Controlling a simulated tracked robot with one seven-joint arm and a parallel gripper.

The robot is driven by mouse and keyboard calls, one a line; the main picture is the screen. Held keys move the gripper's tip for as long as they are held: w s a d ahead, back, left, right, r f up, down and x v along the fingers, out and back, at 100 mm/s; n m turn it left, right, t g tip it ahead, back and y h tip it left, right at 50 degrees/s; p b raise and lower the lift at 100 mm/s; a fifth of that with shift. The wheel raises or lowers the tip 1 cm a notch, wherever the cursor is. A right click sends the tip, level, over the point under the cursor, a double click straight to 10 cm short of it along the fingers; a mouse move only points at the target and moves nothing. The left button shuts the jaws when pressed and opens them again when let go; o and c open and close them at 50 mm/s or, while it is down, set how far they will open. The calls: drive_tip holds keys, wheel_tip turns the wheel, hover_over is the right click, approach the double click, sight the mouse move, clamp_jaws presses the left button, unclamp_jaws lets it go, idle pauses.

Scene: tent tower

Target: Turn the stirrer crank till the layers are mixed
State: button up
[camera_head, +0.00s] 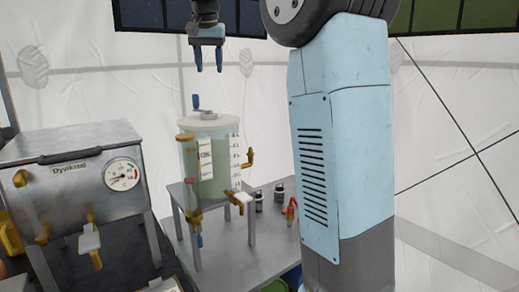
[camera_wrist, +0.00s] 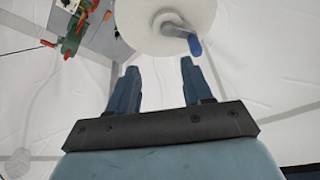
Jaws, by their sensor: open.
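The mixing vessel (camera_head: 212,165) is a clear cylinder with a white lid, standing on a small metal stand. The stirrer crank (camera_head: 203,113) sits on top of the lid and has a blue upright handle (camera_head: 196,101). In the wrist view the round white lid (camera_wrist: 160,22) shows at the top, with the crank's blue handle (camera_wrist: 195,46) at its lower right. The liquid inside looks pale green; separate layers are hard to make out. My gripper (camera_head: 209,68) points down above the vessel, open and empty, apart from the crank. Its two blue fingers (camera_wrist: 157,75) also show in the wrist view.
Yellow valve handles (camera_head: 240,198) stick out from the vessel. Small dark jars (camera_head: 279,192) and a red-handled item (camera_head: 291,208) are on the table to the right.

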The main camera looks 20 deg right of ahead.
drive_tip(key=s+d+f+n, duration=0.1)
drive_tip(key=s+f, duration=0.5)
drive_tip(key=s, duration=0.3)
drive_tip(key=s+d+f+n+y, duration=0.1)
drive_tip(key=s+f, duration=0.5)
drive_tip(key=s, duration=0.4)
drive_tip(key=s+f+n+t, duration=0.1)
drive_tip(key=s+f, duration=0.5)
drive_tip(key=s, duration=0.3)
drive_tip(key=shift+s+d+n, duration=0.35)
drive_tip(key=shift+d+n, duration=0.05)
